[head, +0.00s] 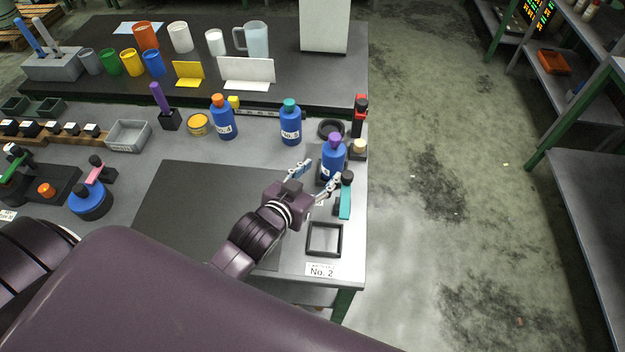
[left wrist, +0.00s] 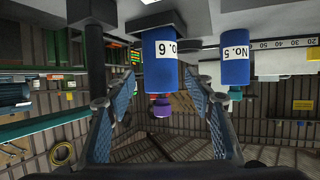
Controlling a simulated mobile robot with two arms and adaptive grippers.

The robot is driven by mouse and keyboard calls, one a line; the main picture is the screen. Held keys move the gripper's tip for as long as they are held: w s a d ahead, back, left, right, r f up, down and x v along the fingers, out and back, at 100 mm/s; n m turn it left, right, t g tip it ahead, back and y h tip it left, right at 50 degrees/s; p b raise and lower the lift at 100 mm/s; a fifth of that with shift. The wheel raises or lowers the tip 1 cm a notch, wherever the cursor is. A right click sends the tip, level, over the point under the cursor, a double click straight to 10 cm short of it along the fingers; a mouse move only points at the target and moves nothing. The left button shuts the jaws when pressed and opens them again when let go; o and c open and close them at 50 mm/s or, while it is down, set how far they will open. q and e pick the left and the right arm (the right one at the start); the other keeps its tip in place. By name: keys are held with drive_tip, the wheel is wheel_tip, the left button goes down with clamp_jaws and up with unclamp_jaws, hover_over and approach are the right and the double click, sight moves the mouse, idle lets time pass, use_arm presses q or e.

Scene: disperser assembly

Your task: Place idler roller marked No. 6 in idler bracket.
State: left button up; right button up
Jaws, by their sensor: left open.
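The roller marked No. 6 (head: 333,162) is a blue cylinder with a purple top, upright near the table's right edge. In the left wrist view it appears upside down (left wrist: 164,65), its label readable, between and beyond my fingers. My left gripper (head: 316,176) is open and empty, its fingers pointing at the roller from the near side; contact is not clear. The fingers also show in the left wrist view (left wrist: 160,92), spread apart. I cannot tell which part is the idler bracket. My right gripper is out of view.
The blue cylinder No. 5 (head: 290,124) and another blue one (head: 223,119) stand to the left. A teal-handled item (head: 346,198) is close right of the gripper. A square black frame (head: 310,236) lies nearer. The dark mat (head: 190,205) is bare.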

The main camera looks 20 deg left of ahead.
use_arm(q)
drive_tip(key=v, duration=0.3)
drive_tip(key=shift+s+r, duration=0.15)
drive_tip(key=shift+s, duration=0.1)
idle(0.5)
